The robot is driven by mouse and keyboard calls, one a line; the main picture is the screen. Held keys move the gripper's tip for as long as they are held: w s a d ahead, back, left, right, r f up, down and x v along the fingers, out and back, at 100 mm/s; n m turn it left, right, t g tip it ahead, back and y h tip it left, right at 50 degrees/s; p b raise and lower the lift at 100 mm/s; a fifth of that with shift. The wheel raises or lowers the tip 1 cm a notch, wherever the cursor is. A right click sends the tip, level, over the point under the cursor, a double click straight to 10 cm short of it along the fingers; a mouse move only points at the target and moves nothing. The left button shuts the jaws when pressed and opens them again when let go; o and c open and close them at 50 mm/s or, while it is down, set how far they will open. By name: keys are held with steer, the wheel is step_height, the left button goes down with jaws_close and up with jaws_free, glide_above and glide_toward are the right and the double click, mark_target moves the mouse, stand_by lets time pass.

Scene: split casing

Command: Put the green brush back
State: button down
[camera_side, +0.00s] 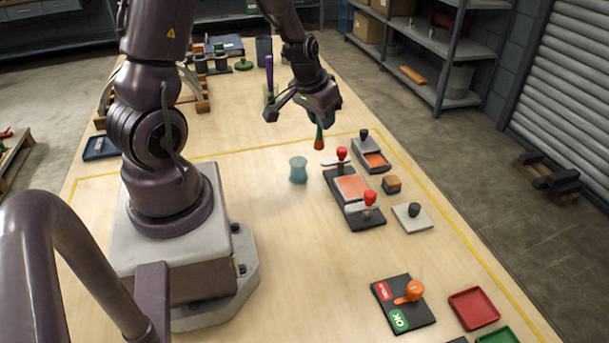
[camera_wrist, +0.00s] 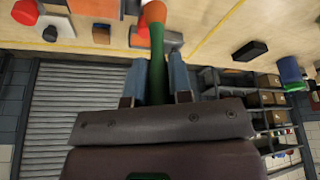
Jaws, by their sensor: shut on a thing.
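The green brush (camera_side: 319,134) has a green handle and an orange tip (camera_side: 319,145). My gripper (camera_side: 318,120) is shut on its handle and holds it in the air, tip downward, above the table. In the wrist view the handle (camera_wrist: 157,65) is between my two blue-grey fingers (camera_wrist: 158,82), and the orange end points away from the gripper. A teal, waisted cup (camera_side: 298,170) stands upright on the table, below and slightly left of the brush.
The dark casing (camera_side: 338,212) with an orange face and red knobs lies just right of the cup. A second black-knobbed casing part (camera_side: 371,158), a wooden block (camera_side: 391,184) and a pale plate (camera_side: 411,222) are near it. A lever panel (camera_side: 403,312) and red tray (camera_side: 474,309) are in front.

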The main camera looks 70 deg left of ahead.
steer(key=shift+s+a+f+n+g+y, duration=0.15)
steer(key=shift+s+a+f+n, duration=0.4)
steer(key=shift+f, duration=0.9)
steer(key=shift+s+a+f+n+g+y, duration=0.1)
steer(key=shift+s+a+f+n+y, duration=0.2)
steer(key=shift+s+f+n, duration=0.85)
steer(key=shift+s+a+f+n+g+y, duration=0.15)
steer(key=shift+s+a+f, duration=0.3)
steer(key=shift+f, duration=1.35)
steer(key=shift+f, duration=0.1)
steer(key=c, duration=1)
jaws_free()
steer(key=shift+c, duration=0.2)
